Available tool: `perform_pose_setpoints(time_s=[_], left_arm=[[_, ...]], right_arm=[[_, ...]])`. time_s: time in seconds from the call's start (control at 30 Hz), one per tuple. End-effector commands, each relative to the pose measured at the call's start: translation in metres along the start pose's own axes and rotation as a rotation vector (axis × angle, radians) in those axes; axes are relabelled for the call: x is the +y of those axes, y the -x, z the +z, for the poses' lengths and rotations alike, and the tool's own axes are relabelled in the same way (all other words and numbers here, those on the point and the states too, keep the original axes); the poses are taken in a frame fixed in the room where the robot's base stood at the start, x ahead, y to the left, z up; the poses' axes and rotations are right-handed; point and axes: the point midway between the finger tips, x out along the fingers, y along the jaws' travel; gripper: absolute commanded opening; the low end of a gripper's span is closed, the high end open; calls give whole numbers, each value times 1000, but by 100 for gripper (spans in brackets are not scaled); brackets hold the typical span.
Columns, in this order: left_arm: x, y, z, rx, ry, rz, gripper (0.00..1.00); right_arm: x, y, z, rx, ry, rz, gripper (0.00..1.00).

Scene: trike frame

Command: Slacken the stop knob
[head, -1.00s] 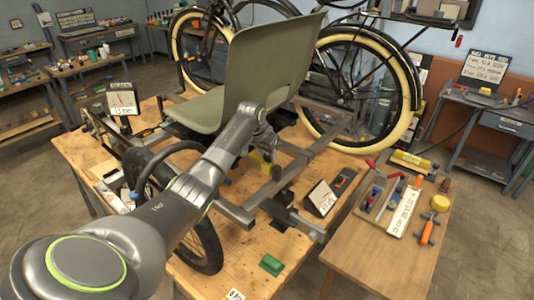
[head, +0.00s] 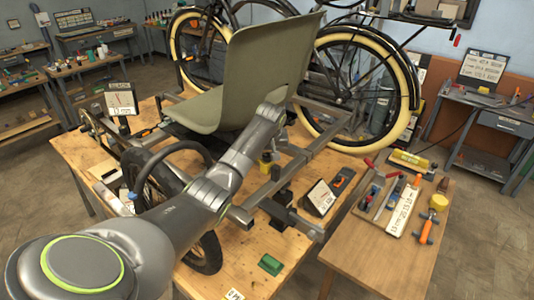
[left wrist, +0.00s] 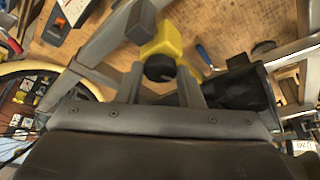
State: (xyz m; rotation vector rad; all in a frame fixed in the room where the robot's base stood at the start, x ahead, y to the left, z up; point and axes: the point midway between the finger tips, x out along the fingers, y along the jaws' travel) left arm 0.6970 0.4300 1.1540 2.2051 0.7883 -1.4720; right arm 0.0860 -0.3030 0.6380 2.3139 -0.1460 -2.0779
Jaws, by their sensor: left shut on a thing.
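The left wrist view shows a dark round stop knob (left wrist: 159,67) set against a yellow block (left wrist: 164,42) on the grey trike frame. My left gripper (left wrist: 162,78) is shut on the knob, with one finger on each side of it. In the head view my left gripper (head: 273,143) reaches down beside the seat, partly hidden by my own arm. A bit of the yellow block (head: 266,160) shows just below it, and the knob itself is hidden there. My right gripper is not in view.
The grey-green seat (head: 258,75) rises just behind my gripper. Frame tubes (head: 252,205) cross close around it. A dark front wheel (head: 205,255) stands below my arm. A green block (head: 271,265) and a sign (head: 318,197) are on the bench. A side table (head: 385,245) holds tools.

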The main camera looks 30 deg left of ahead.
Motion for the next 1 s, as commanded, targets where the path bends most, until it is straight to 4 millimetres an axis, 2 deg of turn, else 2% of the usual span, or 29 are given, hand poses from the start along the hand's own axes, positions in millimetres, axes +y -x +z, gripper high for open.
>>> perform_pose_setpoints(time_s=[0.47, 1.0], left_arm=[[6, -2, 0, -3, 417, -174, 11], [8, -4, -2, -2, 783, -325, 11]], right_arm=[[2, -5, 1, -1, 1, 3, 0], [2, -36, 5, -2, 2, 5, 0]])
